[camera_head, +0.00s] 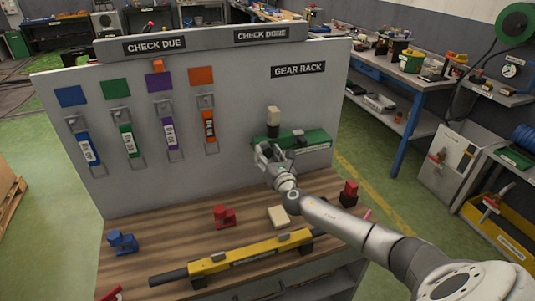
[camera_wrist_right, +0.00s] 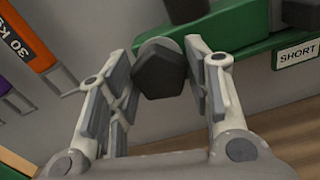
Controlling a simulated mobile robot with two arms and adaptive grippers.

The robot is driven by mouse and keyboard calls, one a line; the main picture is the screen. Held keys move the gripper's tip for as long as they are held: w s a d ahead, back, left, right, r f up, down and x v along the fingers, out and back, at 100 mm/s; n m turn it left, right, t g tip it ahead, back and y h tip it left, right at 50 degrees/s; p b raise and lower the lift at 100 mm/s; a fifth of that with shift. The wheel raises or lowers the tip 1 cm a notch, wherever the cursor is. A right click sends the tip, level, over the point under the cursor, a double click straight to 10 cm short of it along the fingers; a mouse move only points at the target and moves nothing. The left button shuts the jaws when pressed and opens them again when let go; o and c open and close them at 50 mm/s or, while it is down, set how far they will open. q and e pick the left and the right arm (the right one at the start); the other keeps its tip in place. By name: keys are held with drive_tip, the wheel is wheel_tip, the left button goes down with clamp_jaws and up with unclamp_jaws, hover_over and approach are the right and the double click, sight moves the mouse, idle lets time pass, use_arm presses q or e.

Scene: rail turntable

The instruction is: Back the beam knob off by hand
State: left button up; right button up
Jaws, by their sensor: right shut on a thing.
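A green beam (camera_head: 308,138) is mounted on the grey board below the GEAR RACK sign (camera_head: 298,70). It also shows at the top of the right wrist view (camera_wrist_right: 228,38), with a SHORT label (camera_wrist_right: 298,54). A dark faceted knob (camera_wrist_right: 160,75) with a grey round part behind it is at the beam's left end. My right gripper (camera_head: 265,153) is at that end, its fingers on both sides of the knob and shut on it. The gripper mostly hides the knob in the head view. My left gripper is not in view.
A yellow beam (camera_head: 232,261) lies along the wooden bench top (camera_head: 170,230). A red block (camera_head: 224,216), a cream block (camera_head: 279,216) and a blue piece (camera_head: 122,242) stand near it. Several colored tags hang on the board's left. A cream-topped block (camera_head: 273,117) is above the green beam.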

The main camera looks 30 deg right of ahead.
drive_tip(key=shift+a+f, duration=0.1)
drive_tip(key=shift+f, duration=0.05)
idle(0.3)
drive_tip(key=o, duration=0.8)
drive_tip(key=shift+o, duration=0.6)
drive_tip(key=v, duration=1.2)
drive_tip(key=shift+s+f, duration=0.1)
